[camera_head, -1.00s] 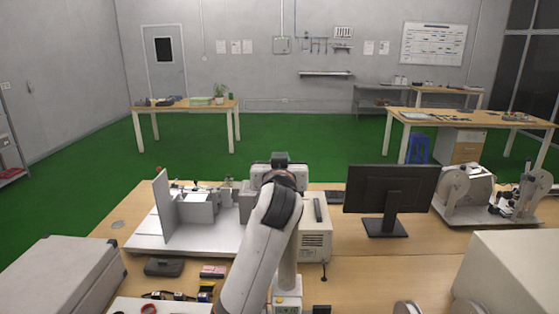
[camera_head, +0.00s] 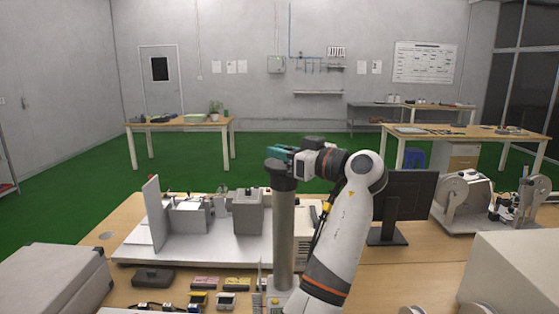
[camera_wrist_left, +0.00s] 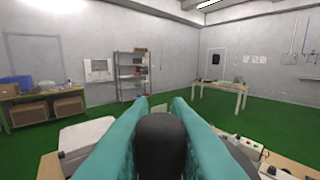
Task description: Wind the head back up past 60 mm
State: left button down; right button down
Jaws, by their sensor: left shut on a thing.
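A grey upright column (camera_head: 284,235) stands at the front middle of the bench, with a dark cap (camera_head: 281,178) on top. Its base (camera_head: 284,296) carries a yellow label, and a thin upright scale stands beside it at the left. My left gripper (camera_head: 280,153) has teal fingers and is over the cap, reaching in from the right. In the left wrist view the fingers (camera_wrist_left: 159,106) are shut on a rounded black knob (camera_wrist_left: 160,145), one on each side. The head and the millimetre reading cannot be made out. My right gripper is not in view.
A white apparatus (camera_head: 190,248) with grey blocks stands behind and left of the column. A monitor (camera_head: 410,197) and a reel machine (camera_head: 470,205) stand at right. Grey boxes fill the front corners (camera_head: 55,280) (camera_head: 515,270). Small items lie at front left.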

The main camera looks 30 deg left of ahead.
pick_arm(q)
jog(key=shift+d+n+g, duration=0.1)
jog(key=shift+n+g, duration=0.6)
jog(key=shift+g, duration=0.4)
jog(key=shift+f+g, duration=0.1)
jog(key=shift+g, duration=0.2)
jog(key=c, duration=1.4)
grip_release()
jog(key=shift+w, duration=0.1)
jog(key=shift+o, duration=0.2)
jog(key=shift+d, duration=0.15)
jog(key=shift+d+b, duration=0.3)
jog(key=shift+b, duration=0.15)
jog(key=d+b, duration=0.3)
jog(key=d, duration=0.8)
jog(key=shift+w, duration=0.15)
jog(key=shift+d, duration=0.1)
